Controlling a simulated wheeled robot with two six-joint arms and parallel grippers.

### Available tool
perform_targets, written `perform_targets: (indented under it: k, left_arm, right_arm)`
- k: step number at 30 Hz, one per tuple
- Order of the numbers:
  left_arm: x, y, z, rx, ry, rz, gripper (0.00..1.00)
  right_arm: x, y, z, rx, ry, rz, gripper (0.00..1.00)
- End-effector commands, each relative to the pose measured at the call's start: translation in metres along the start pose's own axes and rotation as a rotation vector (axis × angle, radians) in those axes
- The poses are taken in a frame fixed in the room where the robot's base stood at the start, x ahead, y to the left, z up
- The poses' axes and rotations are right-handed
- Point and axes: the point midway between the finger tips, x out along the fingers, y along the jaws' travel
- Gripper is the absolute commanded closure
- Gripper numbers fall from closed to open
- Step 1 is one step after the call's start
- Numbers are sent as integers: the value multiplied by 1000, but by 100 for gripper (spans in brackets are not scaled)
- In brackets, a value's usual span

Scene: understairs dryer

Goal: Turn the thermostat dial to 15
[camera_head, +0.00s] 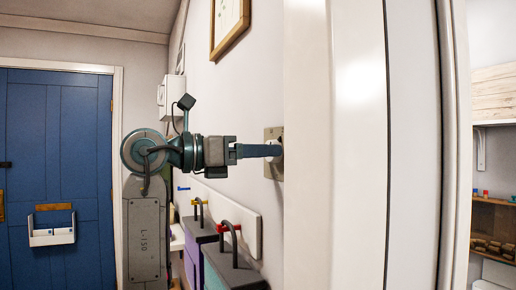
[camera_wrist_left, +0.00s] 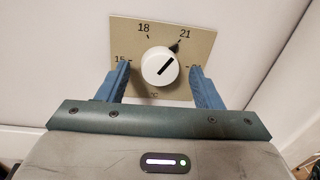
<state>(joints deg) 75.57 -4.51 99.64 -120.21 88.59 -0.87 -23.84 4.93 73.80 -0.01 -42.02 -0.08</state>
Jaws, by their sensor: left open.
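The thermostat is a beige plate (camera_wrist_left: 200,40) on the white wall with a round white dial (camera_wrist_left: 150,66). Its marks read 15 at left, 18 at upper left and 21 at upper right; the right-hand mark is partly hidden by a finger. The dial's black line slants to the upper right, toward 21. My left gripper (camera_wrist_left: 160,67) is open, with one blue finger on each side of the dial and a gap to it on both sides. In the head view the left gripper (camera_head: 274,150) reaches the plate (camera_head: 274,172) from the left and hides the dial. My right gripper is not in view.
A white door frame (camera_head: 345,150) stands right of the thermostat. Below it are boxes with padlock-like handles (camera_head: 228,262) near the wall. A framed picture (camera_head: 229,25) hangs above, and a blue door (camera_head: 60,150) is at far left.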

Motion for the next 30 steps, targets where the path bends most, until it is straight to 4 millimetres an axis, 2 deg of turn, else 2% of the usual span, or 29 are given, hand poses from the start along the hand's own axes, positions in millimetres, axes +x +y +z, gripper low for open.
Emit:
perform_targets:
  k: [8, 11, 15, 23, 30]
  left_arm:
    - [2, 0, 0, 0, 0, 1, 40]
    - [2, 0, 0, 0, 0, 0, 56]
    - [2, 0, 0, 0, 0, 0, 83]
    - [2, 0, 0, -16, -2, 0, 85]
    - [2, 0, 0, -117, -10, -1, 85]
  right_arm:
    - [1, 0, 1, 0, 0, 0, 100]
    - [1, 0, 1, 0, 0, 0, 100]
    - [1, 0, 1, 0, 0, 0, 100]
    - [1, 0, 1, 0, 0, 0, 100]
    - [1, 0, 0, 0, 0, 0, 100]
